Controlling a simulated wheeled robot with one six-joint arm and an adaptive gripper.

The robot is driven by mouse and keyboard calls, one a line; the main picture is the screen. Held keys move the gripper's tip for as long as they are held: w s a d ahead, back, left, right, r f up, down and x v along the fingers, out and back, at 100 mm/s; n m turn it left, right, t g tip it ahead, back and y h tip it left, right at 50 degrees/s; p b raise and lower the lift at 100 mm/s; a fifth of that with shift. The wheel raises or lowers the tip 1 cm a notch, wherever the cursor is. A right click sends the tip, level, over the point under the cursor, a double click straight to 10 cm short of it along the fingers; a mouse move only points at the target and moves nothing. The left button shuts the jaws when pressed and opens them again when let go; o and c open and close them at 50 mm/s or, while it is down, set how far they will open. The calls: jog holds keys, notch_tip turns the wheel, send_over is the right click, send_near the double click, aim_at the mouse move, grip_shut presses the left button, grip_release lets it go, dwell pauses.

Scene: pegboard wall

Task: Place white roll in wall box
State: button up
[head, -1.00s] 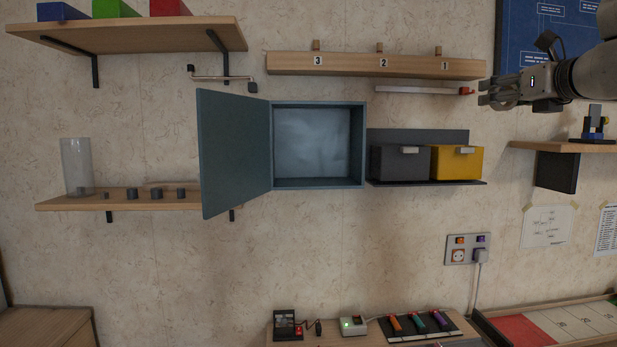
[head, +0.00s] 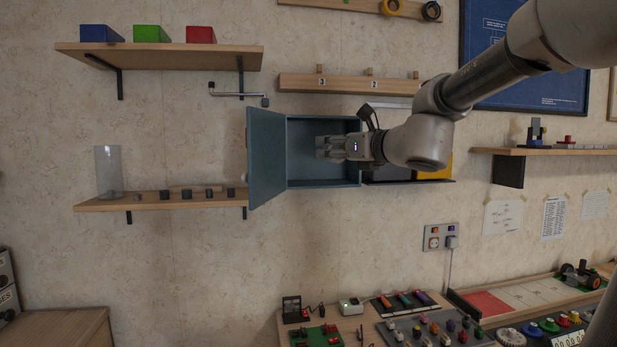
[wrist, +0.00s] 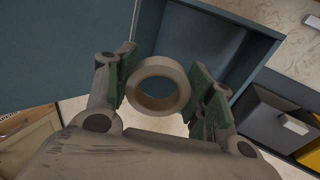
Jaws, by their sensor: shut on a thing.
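The white roll (wrist: 137,80), a ring with a tan inner side, is between the two green-padded fingers of my gripper (wrist: 160,92) in the wrist view. The gripper is shut on it, and the hole faces the camera. In the head view I cannot make out the roll at my gripper (head: 322,148). The blue-grey wall box (head: 303,168) has its door (head: 266,155) swung open to the left. My gripper overlaps the box's opening; how deep it reaches is unclear. In the wrist view the box (wrist: 205,38) lies beyond the roll.
A dark drawer and a yellow drawer (head: 436,166) stand directly right of the box, partly behind my arm. A wooden rail (head: 300,84) runs above it. A lower shelf (head: 150,201) with a glass cylinder (head: 108,170) is at left. The wall below the box is clear.

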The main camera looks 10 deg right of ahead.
send_over(319, 182)
jog(key=s, duration=0.1)
notch_tip(319, 182, down, 2)
jog(key=shift+w+f, duration=0.25)
jog(key=shift+f, duration=2.25)
jog(key=shift+f, duration=0.2)
jog(key=o, duration=1)
